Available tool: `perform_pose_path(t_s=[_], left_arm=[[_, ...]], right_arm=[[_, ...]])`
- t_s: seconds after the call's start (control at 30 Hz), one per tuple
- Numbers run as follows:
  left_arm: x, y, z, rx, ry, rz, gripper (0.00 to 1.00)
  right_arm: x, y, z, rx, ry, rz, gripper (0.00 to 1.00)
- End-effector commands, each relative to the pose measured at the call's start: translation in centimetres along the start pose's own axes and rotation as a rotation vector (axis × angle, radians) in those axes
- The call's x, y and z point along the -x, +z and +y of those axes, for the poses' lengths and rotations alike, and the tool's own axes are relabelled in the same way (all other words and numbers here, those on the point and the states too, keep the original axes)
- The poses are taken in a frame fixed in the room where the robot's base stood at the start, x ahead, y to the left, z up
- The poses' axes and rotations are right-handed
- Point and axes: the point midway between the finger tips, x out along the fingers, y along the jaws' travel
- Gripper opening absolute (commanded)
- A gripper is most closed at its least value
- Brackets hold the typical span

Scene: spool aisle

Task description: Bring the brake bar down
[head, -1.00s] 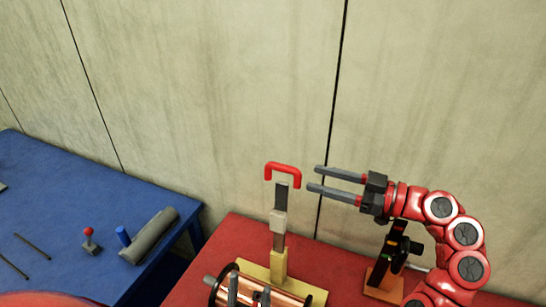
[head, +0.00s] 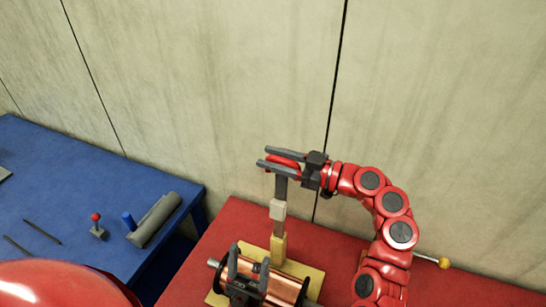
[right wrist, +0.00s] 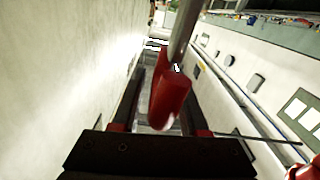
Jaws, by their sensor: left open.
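The brake bar (head: 281,189) stands upright on a yellow base (head: 311,272), with a pale block on it and a red handle (head: 290,163) at its top. My right gripper (head: 266,157) is at the handle, its fingers apart on either side of it. In the right wrist view the red handle (right wrist: 168,100) lies between the fingers, with a gap visible on the left side.
The red table (head: 235,222) carries the spool. A rod with a yellow ball (head: 444,262) sticks out right of my right arm. A blue table (head: 75,180) at the left holds a grey cylinder (head: 157,219) and a small red-knobbed piece (head: 97,226). A wall rises behind.

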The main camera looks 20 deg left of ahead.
Motion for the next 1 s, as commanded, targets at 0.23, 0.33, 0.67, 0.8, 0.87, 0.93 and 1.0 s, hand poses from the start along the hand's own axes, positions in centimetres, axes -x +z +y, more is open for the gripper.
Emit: perform_pose_path(t_s=[0.23, 0.33, 0.67, 0.8, 0.87, 0.93, 1.0], left_arm=[[0.00, 0.00, 0.00, 0.000, 0.000, 0.000, 0.66], [0.00, 0.00, 0.00, 0.000, 0.000, 0.000, 0.66], [0.00, 0.00, 0.00, 0.000, 0.000, 0.000, 0.66], [0.00, 0.00, 0.00, 0.000, 0.000, 0.000, 0.66], [0.00, 0.01, 0.00, 0.000, 0.000, 0.000, 0.66], [0.00, 0.00, 0.00, 0.000, 0.000, 0.000, 0.66], [0.00, 0.00, 0.00, 0.000, 0.000, 0.000, 0.66]], right_arm=[[0.01, 0.00, 0.01, 0.000, 0.000, 0.000, 0.00], [0.01, 0.01, 0.00, -0.001, 0.000, 0.000, 0.00], [0.02, 0.01, 0.01, 0.000, 0.000, 0.000, 0.00], [0.03, 0.01, 0.02, 0.000, 0.000, 0.000, 0.00], [0.03, 0.01, 0.02, 0.000, 0.000, 0.000, 0.00], [0.03, 0.01, 0.02, 0.000, 0.000, 0.000, 0.00], [0.03, 0.01, 0.02, 0.000, 0.001, 0.000, 0.00]])
